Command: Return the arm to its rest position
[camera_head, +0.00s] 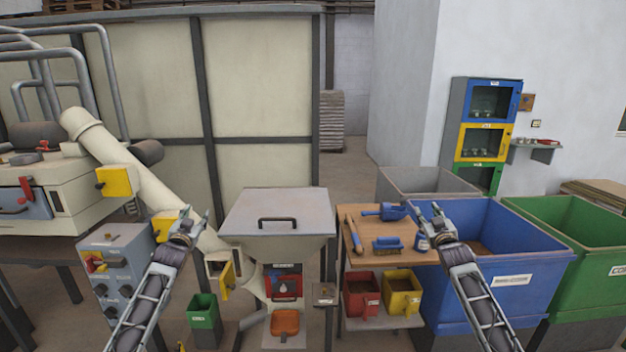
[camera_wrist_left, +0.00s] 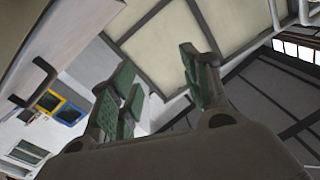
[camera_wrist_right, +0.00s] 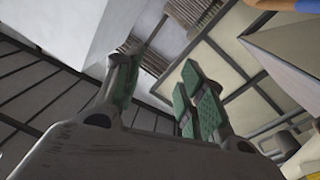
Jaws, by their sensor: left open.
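My left gripper (camera_head: 190,222) is raised in the left half of the head view, in front of the pale chute and left of the hopper. In the left wrist view its green-padded fingers (camera_wrist_left: 165,90) stand apart with nothing between them. My right gripper (camera_head: 430,212) is raised in front of the blue bin, beside the right edge of the small wooden table. In the right wrist view its fingers (camera_wrist_right: 158,92) are apart and empty. Both forearms come up from the bottom of the head view and touch nothing that I can see.
A hopper with a handled lid (camera_head: 278,212) stands between the arms. The wooden table (camera_head: 372,258) holds a blue scoop (camera_head: 385,211), a brush (camera_head: 387,244) and a mallet (camera_head: 357,234). A blue bin (camera_head: 510,275) and a green bin (camera_head: 590,260) stand right. A control box (camera_head: 122,270) stands left.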

